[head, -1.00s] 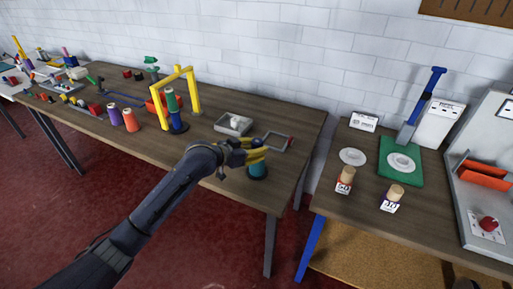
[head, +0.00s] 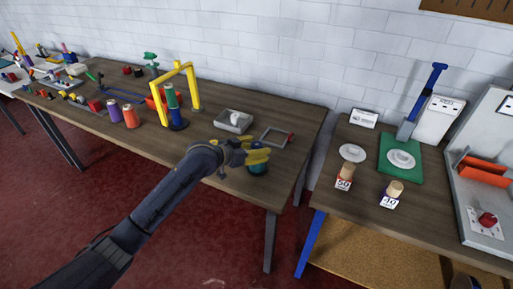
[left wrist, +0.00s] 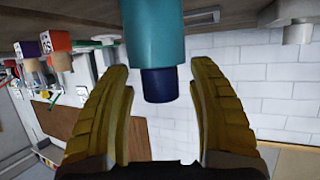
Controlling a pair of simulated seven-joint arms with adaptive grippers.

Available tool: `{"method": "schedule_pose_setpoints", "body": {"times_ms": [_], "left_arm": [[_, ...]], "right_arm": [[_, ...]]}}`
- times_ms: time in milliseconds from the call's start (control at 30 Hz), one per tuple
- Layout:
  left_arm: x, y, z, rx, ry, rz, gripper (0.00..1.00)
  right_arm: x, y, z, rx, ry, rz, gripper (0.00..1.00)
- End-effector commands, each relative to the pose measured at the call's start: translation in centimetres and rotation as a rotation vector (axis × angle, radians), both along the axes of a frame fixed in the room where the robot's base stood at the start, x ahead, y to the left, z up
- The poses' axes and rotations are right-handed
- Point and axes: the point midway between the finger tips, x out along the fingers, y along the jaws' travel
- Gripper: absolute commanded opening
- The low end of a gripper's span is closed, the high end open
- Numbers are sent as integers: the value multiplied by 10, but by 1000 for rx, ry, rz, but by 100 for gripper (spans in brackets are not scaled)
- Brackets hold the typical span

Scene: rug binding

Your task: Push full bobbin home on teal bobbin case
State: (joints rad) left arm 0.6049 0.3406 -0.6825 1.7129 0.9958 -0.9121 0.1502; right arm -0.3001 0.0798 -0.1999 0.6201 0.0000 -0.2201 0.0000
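The teal bobbin case (head: 257,169) stands near the front right part of the long wooden table. In the left wrist view the teal case (left wrist: 156,38) fills the top middle, with a narrower dark blue piece (left wrist: 159,85), seemingly the bobbin, projecting from its end. My left gripper (head: 265,157) is at the case's top, its yellow fingers partly covering it. In the left wrist view the fingers (left wrist: 160,85) are open on both sides of the dark blue piece, with gaps showing on each side. My right gripper is not in view.
A yellow frame (head: 178,92) with a stacked teal and blue spool stands left of my gripper. A second table (head: 335,205) stands at right beyond a gap.

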Motion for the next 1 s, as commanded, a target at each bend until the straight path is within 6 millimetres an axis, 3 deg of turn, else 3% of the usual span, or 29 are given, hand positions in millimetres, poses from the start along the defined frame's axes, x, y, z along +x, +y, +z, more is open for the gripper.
{"method": "schedule_pose_setpoints", "body": {"times_ms": [367,1000], "left_arm": [[-8,10,6,-1,-2,1,59],[-68,75,42,1,-1,1,59]], "right_arm": [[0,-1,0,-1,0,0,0],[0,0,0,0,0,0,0]]}}
